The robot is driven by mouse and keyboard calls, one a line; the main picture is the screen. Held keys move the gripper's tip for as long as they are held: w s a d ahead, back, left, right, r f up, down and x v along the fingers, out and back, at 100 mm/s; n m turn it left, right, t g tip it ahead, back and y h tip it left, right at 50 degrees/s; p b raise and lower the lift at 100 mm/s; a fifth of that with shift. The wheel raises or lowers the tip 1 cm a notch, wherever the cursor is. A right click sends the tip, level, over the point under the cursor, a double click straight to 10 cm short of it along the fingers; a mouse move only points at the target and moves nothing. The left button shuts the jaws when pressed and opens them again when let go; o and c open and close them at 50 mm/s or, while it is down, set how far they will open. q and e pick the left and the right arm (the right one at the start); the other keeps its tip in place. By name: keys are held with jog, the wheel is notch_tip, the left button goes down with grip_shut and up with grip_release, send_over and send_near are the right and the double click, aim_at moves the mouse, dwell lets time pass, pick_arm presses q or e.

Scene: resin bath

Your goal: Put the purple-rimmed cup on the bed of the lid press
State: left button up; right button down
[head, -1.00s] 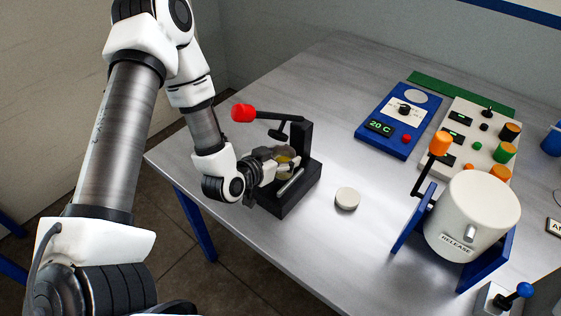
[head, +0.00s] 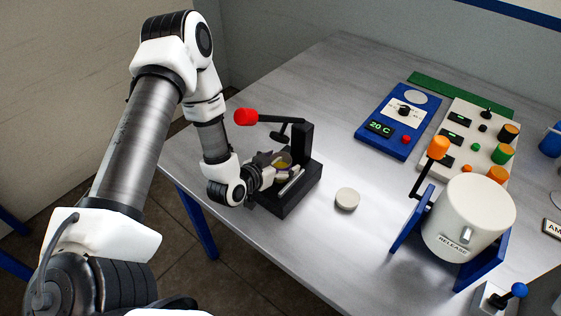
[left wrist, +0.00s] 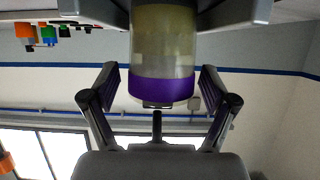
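The purple-rimmed cup (left wrist: 162,88) is a translucent cup with yellowish contents and a purple band. In the head view the cup (head: 284,163) shows small and partly hidden by the fingers. The cup is upright over the bed of the lid press (head: 292,196), a black stand with a red-knobbed lever (head: 246,117) raised above. I cannot tell whether the cup's bottom touches the bed. My right gripper is out of view.
A round white disc (head: 347,199) lies right of the press. A white drum in a blue frame (head: 468,216) stands at the right. A blue 20 C unit (head: 393,116) and a control box with knobs (head: 470,140) stand behind. The table between is clear.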

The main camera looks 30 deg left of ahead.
pick_arm(q)
jog(key=shift+r, duration=0.1)
jog(key=shift+s+r, duration=0.15)
jog(key=shift+s, duration=0.05)
jog(key=p+v, duration=0.2)
jog(key=v, duration=0.9)
jog(key=shift+s+p, duration=0.3)
jog(key=shift+s, duration=0.05)
